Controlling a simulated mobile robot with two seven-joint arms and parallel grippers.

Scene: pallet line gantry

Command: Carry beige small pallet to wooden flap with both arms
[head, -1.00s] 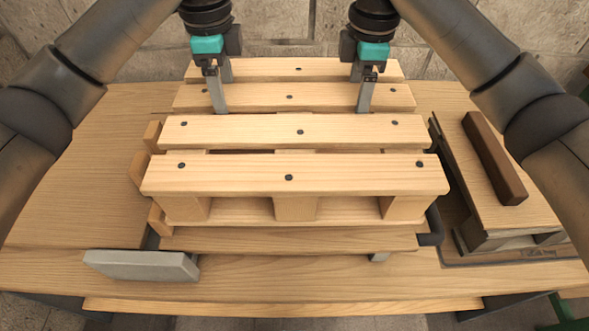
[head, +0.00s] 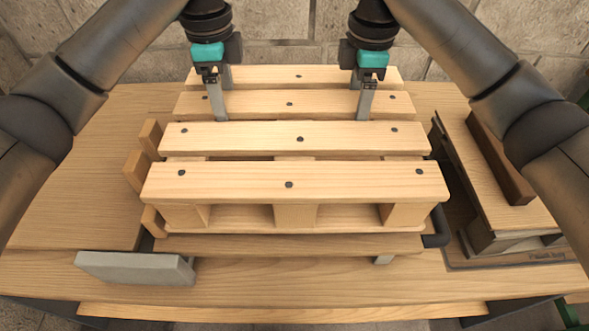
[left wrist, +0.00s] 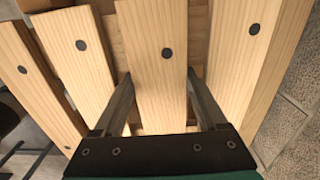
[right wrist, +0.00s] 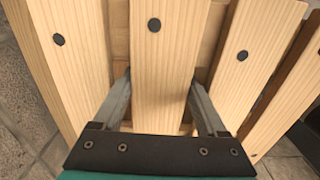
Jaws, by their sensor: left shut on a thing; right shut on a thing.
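The beige small pallet (head: 300,180) is in the middle of the head view, with its slats running left to right and dark nail heads on top. It looks level. My left gripper (head: 219,93) is shut on its second slat from the back, left of centre. My right gripper (head: 365,93) is shut on the same slat, right of centre. The wrist views show this slat between the fingers of the left (left wrist: 160,100) and right gripper (right wrist: 160,100). A wooden board (head: 310,246) shows under the pallet's front edge; I cannot tell whether it is the wooden flap, or touches the pallet.
A grey block (head: 135,267) lies at the front left. Wooden blocks (head: 136,172) stand close along the pallet's left side. At right is a raised wooden panel (head: 490,200) with a dark brown bar (head: 500,158). A stone wall (head: 290,45) stands behind. The left tabletop (head: 75,195) is mostly clear.

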